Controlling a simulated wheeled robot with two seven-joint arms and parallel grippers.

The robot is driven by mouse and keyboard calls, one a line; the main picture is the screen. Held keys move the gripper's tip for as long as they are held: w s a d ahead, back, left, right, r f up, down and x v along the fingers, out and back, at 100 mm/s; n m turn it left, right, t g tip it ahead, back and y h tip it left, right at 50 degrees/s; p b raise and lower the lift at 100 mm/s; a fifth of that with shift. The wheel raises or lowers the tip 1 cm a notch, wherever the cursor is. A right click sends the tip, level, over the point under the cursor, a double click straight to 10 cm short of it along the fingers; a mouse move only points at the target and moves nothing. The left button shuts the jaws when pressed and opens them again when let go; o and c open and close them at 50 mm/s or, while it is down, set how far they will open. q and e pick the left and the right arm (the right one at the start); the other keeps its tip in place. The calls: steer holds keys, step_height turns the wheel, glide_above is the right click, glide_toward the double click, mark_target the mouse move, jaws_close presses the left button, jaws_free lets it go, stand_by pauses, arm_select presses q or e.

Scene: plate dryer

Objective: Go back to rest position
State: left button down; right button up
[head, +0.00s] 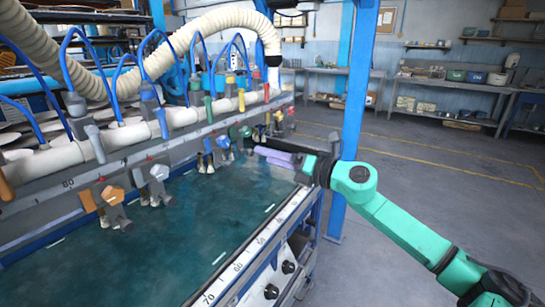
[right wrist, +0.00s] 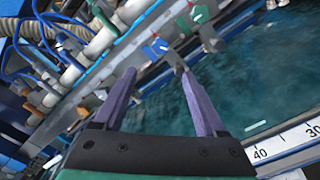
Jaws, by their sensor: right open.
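My right gripper (head: 262,155) reaches in from the right in the head view, over the right end of the plate dryer. Its two purple fingers stand apart with nothing between them. They also show apart in the right wrist view (right wrist: 158,75), pointing toward the row of hanging clamps. A blue clamp (right wrist: 157,47) and a green clamp (right wrist: 196,16) lie beyond the fingertips in that view. The plate dryer's dark green bed (head: 190,220) is bare. My left gripper is in neither view.
A white pipe (head: 135,133) with several valves and blue hoses runs above the bed. Clamps with orange handles (head: 112,195) hang at the left. A blue post (head: 350,120) stands behind my right arm. Open floor (head: 450,190) lies to the right, with benches (head: 445,90) along the wall.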

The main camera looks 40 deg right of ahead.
steer(key=shift+d, duration=0.1)
stand_by(0.4)
steer(key=s+d+f+m+g+h+p, duration=0.1)
steer(key=s+d+f+m+h+p, duration=0.1)
steer(key=d+f+m+h, duration=1)
steer(key=s+d+f+m+g+y+p, duration=0.1)
steer(key=s+d+f+m+g, duration=0.2)
steer(key=f, duration=0.8)
steer(key=s+d+f+m+y+p, duration=0.1)
steer(key=s+d+f+m, duration=0.25)
steer(key=f, duration=0.75)
steer(key=s+a+f+m+g+p, duration=0.1)
steer(key=s+a+f+m+g, duration=0.2)
steer(key=s+f, duration=0.45)
steer(key=s+a+f+m+g, duration=0.3)
steer(key=s+a+f, duration=0.1)
steer(key=f, duration=0.7)
steer(key=s+a+f+m+g+y+p, duration=0.1)
steer(key=s+a+f+m+g+y, duration=0.1)
steer(key=s+a+f, duration=0.4)
steer(key=s+a+f+m+g+y+p, duration=0.1)
steer(key=s+a+f+g, duration=0.3)
steer(key=s+a, duration=0.9)
step_height(320, 180, down, 4)
steer(key=a+m+y, duration=0.1)
steer(key=a, duration=0.1)
steer(key=shift+s+a+r, duration=0.25)
steer(key=shift+a, duration=0.1)
